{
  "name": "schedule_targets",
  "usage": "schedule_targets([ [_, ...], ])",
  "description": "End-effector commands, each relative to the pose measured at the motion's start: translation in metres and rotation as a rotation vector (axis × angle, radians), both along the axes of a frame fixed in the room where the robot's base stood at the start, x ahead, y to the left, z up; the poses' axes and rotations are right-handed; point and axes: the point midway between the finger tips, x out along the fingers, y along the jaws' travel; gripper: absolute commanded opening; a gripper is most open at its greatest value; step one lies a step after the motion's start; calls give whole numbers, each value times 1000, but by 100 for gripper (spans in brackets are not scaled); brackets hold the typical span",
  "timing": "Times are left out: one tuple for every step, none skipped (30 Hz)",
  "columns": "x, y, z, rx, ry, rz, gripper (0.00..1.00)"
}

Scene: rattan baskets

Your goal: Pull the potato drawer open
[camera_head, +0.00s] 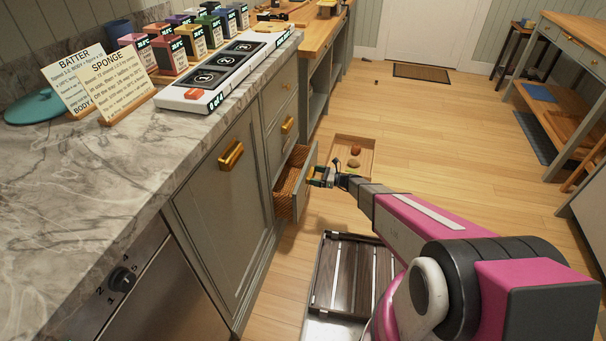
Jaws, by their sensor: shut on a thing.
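A low grey-fronted drawer with a woven rattan side (289,184) stands partly out of the cabinet under the marble counter. Its inside is mostly hidden from this angle, and no label is visible. My gripper (313,175) is at the outer face of this drawer front, shut on what appears to be its handle. The handle itself is mostly hidden by the fingers. My arm reaches in from the lower right.
A shallow wooden box (367,144) with a reddish and a tan lump lies beyond my gripper. A slatted dark tray (320,288) is below my arm. Closed cabinet door (222,205) stands left of the drawer. Open floor (450,130) lies right.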

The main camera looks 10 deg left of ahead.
Motion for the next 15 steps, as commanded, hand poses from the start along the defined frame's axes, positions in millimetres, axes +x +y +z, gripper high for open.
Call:
schedule_targets([
  [-2,-17,1,0,1,-4,49],
  [-3,-26,1,-1,0,-4,49],
  [-3,-36,0,-1,0,-4,49],
  [-4,-45,1,-1,0,-4,49],
  [-5,-54,1,0,0,-5,49],
  [-5,-64,1,-1,0,-4,49],
  [-6,-73,0,-1,0,-4,49],
  [-7,-81,0,-1,0,-4,49],
  [-8,-92,0,-1,0,-4,49],
  [-8,-101,0,-1,0,-5,49],
  [-9,-109,0,-1,0,-4,49],
  [-10,-120,0,-1,0,-4,49],
  [-10,-129,0,-1,0,-5,49],
  [-11,-137,0,-1,0,-4,49],
  [-12,-148,0,-1,0,-4,49],
])
